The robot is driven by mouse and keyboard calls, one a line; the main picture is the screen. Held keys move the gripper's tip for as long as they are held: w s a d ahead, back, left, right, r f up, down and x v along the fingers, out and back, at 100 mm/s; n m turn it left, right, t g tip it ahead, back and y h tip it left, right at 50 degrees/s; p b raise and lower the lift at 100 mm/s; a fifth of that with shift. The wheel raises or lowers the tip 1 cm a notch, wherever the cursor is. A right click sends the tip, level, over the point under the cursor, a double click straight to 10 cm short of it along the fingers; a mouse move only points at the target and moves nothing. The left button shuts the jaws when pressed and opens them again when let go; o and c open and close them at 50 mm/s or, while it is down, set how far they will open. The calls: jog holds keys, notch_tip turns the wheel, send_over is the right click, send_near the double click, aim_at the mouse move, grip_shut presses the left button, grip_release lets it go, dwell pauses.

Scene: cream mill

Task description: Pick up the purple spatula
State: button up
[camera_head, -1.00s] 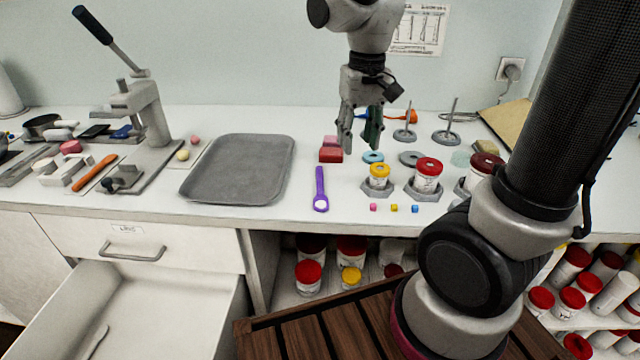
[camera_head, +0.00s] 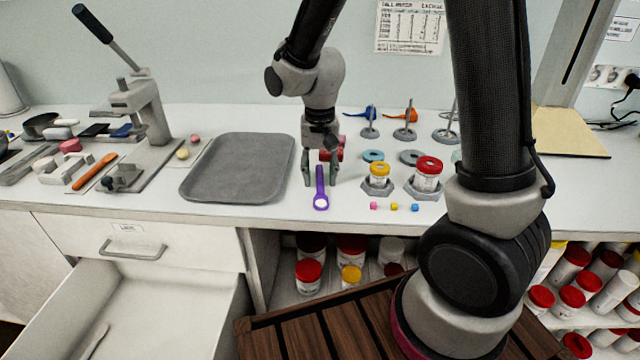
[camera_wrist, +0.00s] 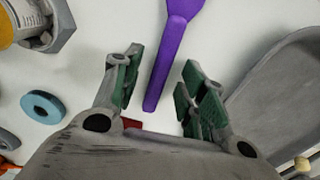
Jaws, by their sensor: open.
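The purple spatula (camera_head: 320,188) lies on the white counter just right of the grey tray, its round end toward the front edge. My gripper (camera_head: 321,178) is open above its handle end, with one finger to each side in the picture. In the wrist view the purple spatula (camera_wrist: 170,57) runs between the two green-padded fingers of my gripper (camera_wrist: 156,88), its handle tip between them and its wide end beyond the top edge. The fingers do not touch it in that view. Their exact height above the counter is hard to tell.
The grey tray (camera_head: 190,187) lies close on the left. A yellow-lidded jar (camera_head: 379,178) and a red-lidded jar (camera_head: 427,175) stand in holders on the right, with small cubes in front. Red blocks (camera_head: 338,150) sit behind my gripper. An open drawer (camera_head: 150,310) is below left.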

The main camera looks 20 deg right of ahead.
grip_shut()
dwell(0.3)
